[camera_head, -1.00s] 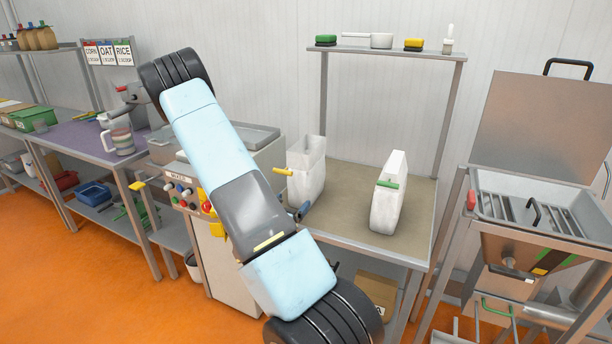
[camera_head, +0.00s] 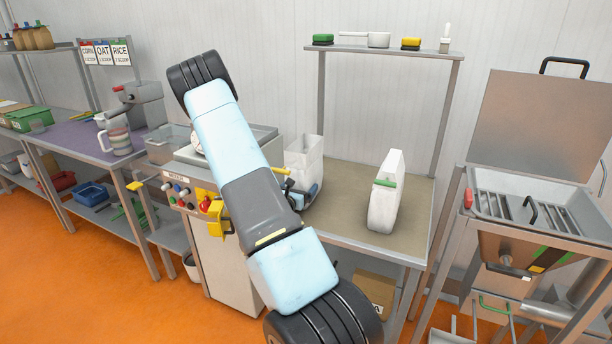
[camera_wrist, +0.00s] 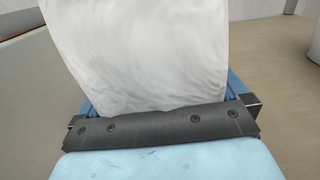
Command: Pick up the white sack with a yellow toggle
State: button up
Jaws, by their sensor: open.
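The white sack with a yellow toggle (camera_head: 303,160) stands upright on the table behind my arm in the head view. Its yellow toggle (camera_head: 284,171) shows at the sack's left side, and its lower left part is hidden by my arm. In the wrist view the sack (camera_wrist: 145,55) fills the middle, close in front of the gripper. My gripper (camera_wrist: 160,98) is open, with blue fingers showing on either side of the sack; its contact with the fingers is unclear. In the head view, part of my gripper (camera_head: 310,192) shows low against the sack.
A second white sack with a green toggle (camera_head: 384,205) stands to the right on the same table (camera_head: 350,178). A control box with buttons (camera_head: 187,194) is at the left. A shelf (camera_head: 375,50) with brushes and a pan spans above the table.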

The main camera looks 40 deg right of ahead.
jog(key=shift+w+d, duration=0.1)
jog(key=shift+d, duration=0.15)
jog(key=c, duration=0.9)
jog(key=shift+r, duration=0.15)
